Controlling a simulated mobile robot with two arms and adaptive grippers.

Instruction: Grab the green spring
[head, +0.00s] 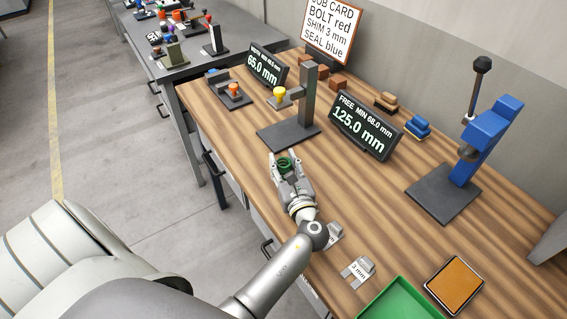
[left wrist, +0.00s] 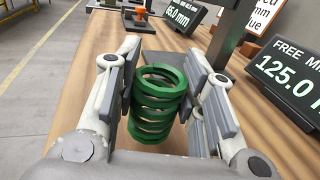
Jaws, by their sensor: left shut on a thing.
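The green spring (head: 285,163) is a thick upright coil between the fingers of my left gripper (head: 285,168). It also shows large in the left wrist view (left wrist: 157,103), with a finger pad on each side of it. My left gripper is shut on the spring, near the front edge of the wooden bench. Whether the spring's bottom touches the bench cannot be told. My right gripper is not in view.
A test stand (head: 290,132) is just beyond the gripper. A 125.0 mm display (head: 365,127) and a blue press (head: 485,140) stand to the right. Shim holders (head: 357,271), a green tray (head: 400,302) and an orange pad (head: 454,285) are nearer. Bare wood lies between gripper and press.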

